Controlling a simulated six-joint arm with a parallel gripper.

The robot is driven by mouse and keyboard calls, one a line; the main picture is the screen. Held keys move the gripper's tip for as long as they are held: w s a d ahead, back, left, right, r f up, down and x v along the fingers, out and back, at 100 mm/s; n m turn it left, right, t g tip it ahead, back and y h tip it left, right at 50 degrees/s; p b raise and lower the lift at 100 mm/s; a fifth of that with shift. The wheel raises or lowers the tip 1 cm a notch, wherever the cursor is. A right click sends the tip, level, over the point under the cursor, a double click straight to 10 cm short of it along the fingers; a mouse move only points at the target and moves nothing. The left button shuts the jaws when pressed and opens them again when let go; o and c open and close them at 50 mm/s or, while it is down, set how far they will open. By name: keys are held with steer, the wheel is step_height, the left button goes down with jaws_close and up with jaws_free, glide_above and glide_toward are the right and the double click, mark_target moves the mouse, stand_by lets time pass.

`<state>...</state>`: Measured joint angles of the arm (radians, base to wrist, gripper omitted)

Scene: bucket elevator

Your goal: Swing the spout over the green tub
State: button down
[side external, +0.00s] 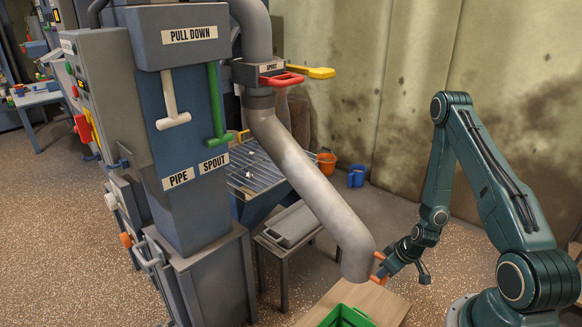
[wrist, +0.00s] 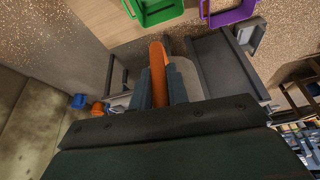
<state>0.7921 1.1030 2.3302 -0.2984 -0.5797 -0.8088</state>
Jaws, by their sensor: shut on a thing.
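The spout (side external: 315,185) is a long grey pipe that slants down to the right and bends downward at its end. An orange handle (side external: 380,278) sticks out beside its mouth. My gripper (side external: 384,262) is shut on this handle; in the wrist view the orange handle (wrist: 158,72) lies between the two fingers. The green tub (side external: 346,316) stands on a wooden top at the bottom edge, partly cut off, below and slightly left of the spout's mouth in the picture. The green tub also shows at the top of the wrist view (wrist: 152,13).
A purple tub (wrist: 231,14) stands beside the green one in the wrist view. The grey machine cabinet (side external: 190,140) with white and green pull handles stands left. Orange and blue buckets stand by the wall.

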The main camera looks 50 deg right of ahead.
steer(key=shift+d, duration=0.25)
stand_by(0.3)
steer(key=c, duration=1.4)
jaws_free()
steer(key=shift+o, duration=0.2)
steer(key=shift+s+d+r, duration=0.1)
steer(key=shift+r, duration=0.05)
steer(key=v, duration=1.1)
steer(key=shift+r, duration=0.3)
